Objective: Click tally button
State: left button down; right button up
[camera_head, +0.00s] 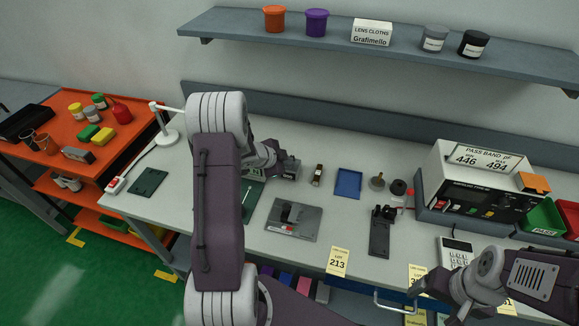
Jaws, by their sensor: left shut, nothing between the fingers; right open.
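I cannot pick out with certainty which thing carries the tally button. A white keypad device (456,252) with a small display lies on the bench at the right, near its front edge. A small brown and black upright item (317,175) stands mid-bench. My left gripper (294,168) is shut and empty, over the back middle of the bench, just left of that upright item. My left arm hides part of a green mat (254,198) and a marked item behind the wrist. My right gripper (420,287) is open, low at the front right, left of and below the keypad device.
A grey plate with a black fixture (293,218), a black stand (381,232) and a blue tray (348,183) are on the bench. A tester box (470,180) reading 446 and 494 stands at the right beside green and red bins. A shelf (390,48) hangs above.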

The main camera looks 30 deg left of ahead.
aim_at(287, 167)
pick_arm(q)
jog(key=shift+f, duration=0.4)
dwell(0.5)
jog(key=shift+r+p, duration=0.7)
jog(key=shift+r, duration=0.2)
notch_tip(287, 167, up, 5)
jog(key=p, duration=0.5)
jog(key=shift+r, duration=0.1)
